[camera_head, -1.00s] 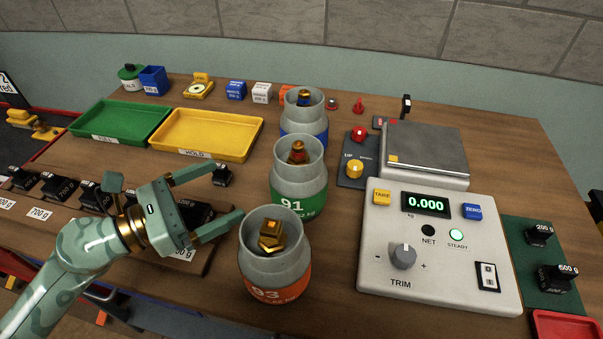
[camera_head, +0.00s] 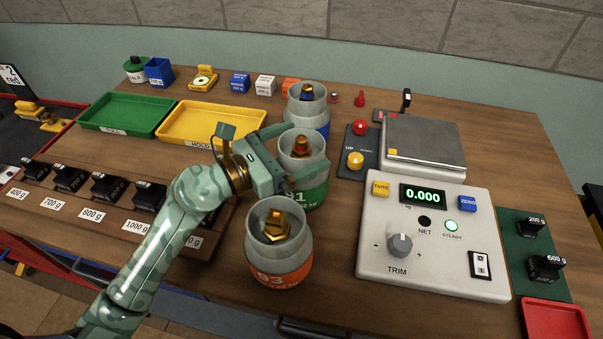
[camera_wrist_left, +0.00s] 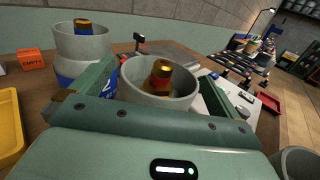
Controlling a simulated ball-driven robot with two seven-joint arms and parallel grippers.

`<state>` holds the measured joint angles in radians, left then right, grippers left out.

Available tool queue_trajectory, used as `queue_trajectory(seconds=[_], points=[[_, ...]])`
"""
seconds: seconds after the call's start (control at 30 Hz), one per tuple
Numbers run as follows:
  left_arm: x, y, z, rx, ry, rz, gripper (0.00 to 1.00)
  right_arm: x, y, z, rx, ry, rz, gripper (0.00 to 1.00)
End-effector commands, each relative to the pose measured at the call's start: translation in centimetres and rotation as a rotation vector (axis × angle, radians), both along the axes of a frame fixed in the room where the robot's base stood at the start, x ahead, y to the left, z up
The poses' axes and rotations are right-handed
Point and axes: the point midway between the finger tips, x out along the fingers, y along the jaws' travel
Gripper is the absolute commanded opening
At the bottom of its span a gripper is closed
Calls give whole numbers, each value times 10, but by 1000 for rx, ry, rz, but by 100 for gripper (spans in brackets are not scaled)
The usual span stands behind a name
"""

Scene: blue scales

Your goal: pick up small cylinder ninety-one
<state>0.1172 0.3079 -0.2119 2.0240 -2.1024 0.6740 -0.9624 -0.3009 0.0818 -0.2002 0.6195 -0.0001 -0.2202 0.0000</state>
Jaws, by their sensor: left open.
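Small cylinder ninety-one (camera_head: 317,186) is grey with a green band and a brass valve with a red part inside its collar. It stands upright in the middle of a row of three cylinders. My left gripper (camera_head: 293,162) is open, with one finger on each side of cylinder ninety-one, near its upper part. In the left wrist view the grey collar of cylinder ninety-one (camera_wrist_left: 158,100) sits between the spread fingers of the left gripper (camera_wrist_left: 158,78). I cannot tell whether either finger touches it. The gripper hides part of the number. My right gripper is not in view.
An orange-banded cylinder (camera_head: 280,268) stands close in front, and a blue-banded cylinder (camera_head: 318,120) close behind. The scale's control box (camera_head: 440,265) and weighing plate (camera_head: 425,140) are to the right. Yellow (camera_head: 240,150) and green (camera_head: 118,128) trays and black weights (camera_head: 108,187) lie left.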

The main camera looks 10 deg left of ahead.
Motion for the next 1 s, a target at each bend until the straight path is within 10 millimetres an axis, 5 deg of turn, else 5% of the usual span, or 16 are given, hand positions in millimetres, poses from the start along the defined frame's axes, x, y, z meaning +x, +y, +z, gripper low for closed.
queue_trajectory(seconds=[0.33,0.67,1.0], points=[[8,-8,-1,1,1,1,97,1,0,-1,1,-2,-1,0],[8,-8,-1,1,1,1,5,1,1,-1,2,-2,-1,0],[8,-8,13,-1,-9,1,4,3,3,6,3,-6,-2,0]])
